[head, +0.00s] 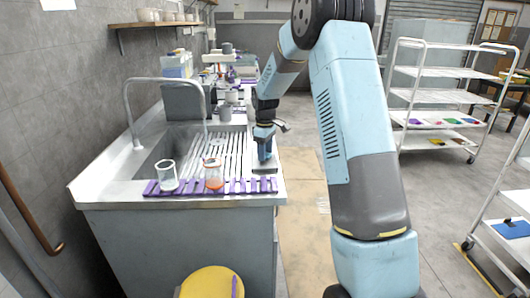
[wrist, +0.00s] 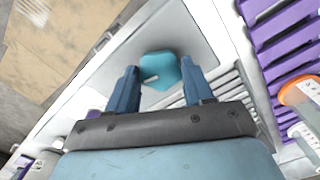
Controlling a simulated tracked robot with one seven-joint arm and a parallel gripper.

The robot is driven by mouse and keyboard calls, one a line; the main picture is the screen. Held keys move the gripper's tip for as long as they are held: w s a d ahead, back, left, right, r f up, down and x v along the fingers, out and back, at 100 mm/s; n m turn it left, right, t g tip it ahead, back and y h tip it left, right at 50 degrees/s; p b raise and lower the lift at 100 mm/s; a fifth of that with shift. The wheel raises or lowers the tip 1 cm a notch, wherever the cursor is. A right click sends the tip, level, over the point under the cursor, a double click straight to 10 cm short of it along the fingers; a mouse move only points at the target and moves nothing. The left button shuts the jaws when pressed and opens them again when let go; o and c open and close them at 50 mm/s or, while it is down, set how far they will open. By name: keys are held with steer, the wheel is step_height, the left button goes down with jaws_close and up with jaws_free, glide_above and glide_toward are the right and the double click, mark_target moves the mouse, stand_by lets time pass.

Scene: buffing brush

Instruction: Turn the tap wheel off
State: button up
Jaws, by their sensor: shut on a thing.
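The tap wheel (wrist: 160,72) is a small teal, lobed knob above a grey plate (wrist: 190,32) in the wrist view. My gripper (wrist: 159,76) has one finger on each side of it and is shut on it. In the head view my gripper (head: 264,155) points down at the right front corner of the sink counter, and the wheel is hidden behind the fingers. A curved metal tap spout (head: 165,80) arches over the sink basin (head: 160,152). No stream of water can be made out.
More lab items stand farther back. A shelf trolley (head: 440,75) stands at right; floor lies between.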

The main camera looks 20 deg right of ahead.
steer(key=m, duration=0.7)
steer(key=shift+w, duration=0.1)
steer(key=m, duration=0.4)
steer(key=shift+m, duration=2.1)
steer(key=o, duration=1)
steer(key=shift+o, duration=0.2)
steer(key=shift+r, duration=0.1)
